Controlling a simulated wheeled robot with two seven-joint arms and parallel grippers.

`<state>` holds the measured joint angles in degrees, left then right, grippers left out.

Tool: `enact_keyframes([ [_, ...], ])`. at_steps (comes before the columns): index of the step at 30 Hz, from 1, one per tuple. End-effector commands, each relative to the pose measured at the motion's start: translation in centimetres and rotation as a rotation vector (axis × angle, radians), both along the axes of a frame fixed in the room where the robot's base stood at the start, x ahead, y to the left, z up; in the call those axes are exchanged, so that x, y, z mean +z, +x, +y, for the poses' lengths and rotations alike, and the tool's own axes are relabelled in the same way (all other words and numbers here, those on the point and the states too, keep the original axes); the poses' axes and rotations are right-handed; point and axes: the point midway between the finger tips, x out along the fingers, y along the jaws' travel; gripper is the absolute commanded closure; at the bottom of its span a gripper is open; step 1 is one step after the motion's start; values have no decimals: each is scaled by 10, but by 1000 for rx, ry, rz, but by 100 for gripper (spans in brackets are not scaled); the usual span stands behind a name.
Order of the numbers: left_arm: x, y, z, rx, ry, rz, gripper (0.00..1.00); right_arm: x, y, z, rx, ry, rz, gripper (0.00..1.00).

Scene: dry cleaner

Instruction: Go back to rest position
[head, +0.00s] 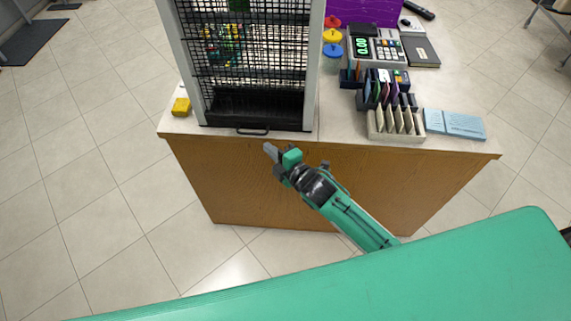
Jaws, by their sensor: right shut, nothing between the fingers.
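My right gripper (271,151) is shut and empty. It is in front of the wooden counter (290,185), just below the front edge of its top and close to the dark pull handle (252,131) of the black mesh cage (256,100). I cannot tell whether it touches the handle or the counter; a gap seems to show. My right arm reaches in from the lower right. My left gripper is not in view.
To the right are a calculator-like register (374,50), a beige card rack (396,125) and blue booklets (463,125).

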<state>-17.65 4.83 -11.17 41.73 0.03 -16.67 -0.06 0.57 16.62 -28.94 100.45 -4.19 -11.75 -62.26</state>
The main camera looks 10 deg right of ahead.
Motion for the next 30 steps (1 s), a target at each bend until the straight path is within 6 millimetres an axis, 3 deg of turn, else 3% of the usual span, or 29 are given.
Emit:
enact_keyframes([
  [3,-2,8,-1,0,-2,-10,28,1,-25,-11,2,-1,3,100],
  [9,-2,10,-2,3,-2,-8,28,6,-54,-24,3,0,4,100],
  [16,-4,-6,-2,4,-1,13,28,9,-68,-30,3,0,4,100],
  [23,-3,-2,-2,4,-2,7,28,9,-68,-30,3,1,4,100],
  [26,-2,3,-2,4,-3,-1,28,0,-68,-33,-7,7,27,100],
  [29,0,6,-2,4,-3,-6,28,-30,-65,-42,-43,32,100,100],
  [30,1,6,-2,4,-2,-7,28,-48,-65,-48,-66,49,144,100],
])
